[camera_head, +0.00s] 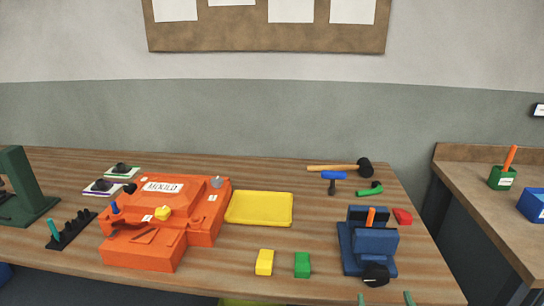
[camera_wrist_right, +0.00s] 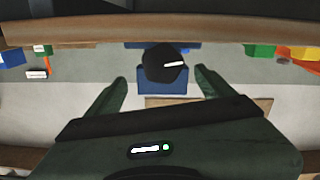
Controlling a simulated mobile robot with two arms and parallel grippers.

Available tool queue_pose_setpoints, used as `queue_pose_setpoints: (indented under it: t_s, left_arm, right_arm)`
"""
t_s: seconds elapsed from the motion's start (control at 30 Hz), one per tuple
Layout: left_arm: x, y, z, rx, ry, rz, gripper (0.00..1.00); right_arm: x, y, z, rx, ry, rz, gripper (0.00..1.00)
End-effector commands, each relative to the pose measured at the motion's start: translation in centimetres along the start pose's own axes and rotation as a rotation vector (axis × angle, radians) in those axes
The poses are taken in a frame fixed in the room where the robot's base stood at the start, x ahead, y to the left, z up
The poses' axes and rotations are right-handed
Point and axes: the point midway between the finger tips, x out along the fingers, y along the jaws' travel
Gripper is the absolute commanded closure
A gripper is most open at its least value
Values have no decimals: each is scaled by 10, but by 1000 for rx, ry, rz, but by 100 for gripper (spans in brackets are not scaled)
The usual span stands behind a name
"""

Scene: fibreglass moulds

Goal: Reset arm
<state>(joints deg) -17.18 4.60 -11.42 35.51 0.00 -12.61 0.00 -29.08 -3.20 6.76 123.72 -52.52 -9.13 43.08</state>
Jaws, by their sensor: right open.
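My right gripper (camera_head: 385,298) shows only as two green fingertips at the bottom edge of the head view. In the right wrist view the gripper (camera_wrist_right: 161,77) is open, its two green fingers spread with nothing held. The black round knob (camera_head: 376,275) of the blue vise (camera_head: 366,246) lies just beyond the fingertips. In the right wrist view the knob (camera_wrist_right: 164,64) appears between the fingers, with the blue vise body (camera_wrist_right: 160,91) behind it. My left gripper is not in view.
On the wooden table (camera_head: 330,284) stand an orange mould (camera_head: 150,255), a yellow tray (camera_head: 259,209), a yellow block (camera_head: 264,262), a green block (camera_head: 302,265) and a hammer (camera_head: 338,168). A side bench (camera_head: 470,190) is at right.

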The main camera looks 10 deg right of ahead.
Motion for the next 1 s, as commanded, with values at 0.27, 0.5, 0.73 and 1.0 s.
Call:
queue_pose_setpoints:
  t_s: [0.27, 0.5, 0.73, 1.0]
  left_arm:
    - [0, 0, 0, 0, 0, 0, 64]
    - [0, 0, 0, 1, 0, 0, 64]
    - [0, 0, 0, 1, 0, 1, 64]
    - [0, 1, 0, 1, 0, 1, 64]
  right_arm:
    - [-26, 12, 46, 29, -353, 89, 17]
    - [-93, -25, 98, -14, -787, -70, 17]
    - [-159, -58, 116, -91, -1048, -290, 17]
    - [-194, -82, 151, -157, -1199, -449, 17]
